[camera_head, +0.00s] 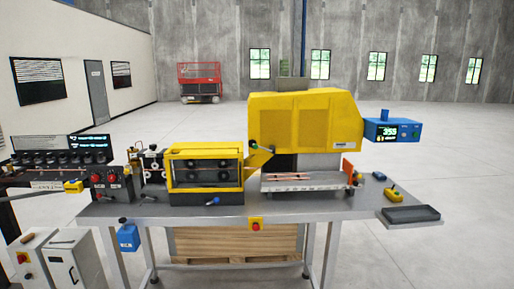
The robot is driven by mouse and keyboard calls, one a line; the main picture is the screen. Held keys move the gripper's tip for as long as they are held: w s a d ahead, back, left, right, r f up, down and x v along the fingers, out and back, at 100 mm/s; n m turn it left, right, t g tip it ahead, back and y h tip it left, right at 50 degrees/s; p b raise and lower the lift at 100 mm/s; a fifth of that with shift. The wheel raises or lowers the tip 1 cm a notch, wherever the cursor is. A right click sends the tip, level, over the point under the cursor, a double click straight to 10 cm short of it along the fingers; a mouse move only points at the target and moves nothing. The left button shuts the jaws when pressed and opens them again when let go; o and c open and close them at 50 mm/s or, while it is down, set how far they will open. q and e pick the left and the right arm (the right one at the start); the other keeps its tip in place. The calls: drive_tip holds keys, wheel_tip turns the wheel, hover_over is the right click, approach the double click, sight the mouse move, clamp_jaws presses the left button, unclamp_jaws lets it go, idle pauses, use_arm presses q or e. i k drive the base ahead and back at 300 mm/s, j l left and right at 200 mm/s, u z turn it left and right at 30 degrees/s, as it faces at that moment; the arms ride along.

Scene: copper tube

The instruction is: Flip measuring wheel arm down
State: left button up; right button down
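Neither of my grippers is in view. A long grey workbench (300,212) carries a row of machine units. Left of the yellow-framed roller unit (205,168) is a small grey and black mechanism (152,163) with dark knobs. It is too small to tell whether it holds the measuring wheel arm. A short lever with a green tip (256,148) sticks out at the left side of the large yellow machine housing (303,122). I cannot tell for certain which part is the measuring wheel arm, or whether it is up or down.
Copper-coloured tubes (287,177) lie on a tray under the yellow housing. A blue display box (391,131) and a dark tray (411,214) are at the right. A control panel with red knobs (104,180) stands at the left. White cabinets (73,262) stand at the lower left.

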sight(252, 143)
drive_tip(key=i+j+u, duration=0.1)
drive_tip(key=i+u, duration=0.35)
drive_tip(key=i, duration=1.75)
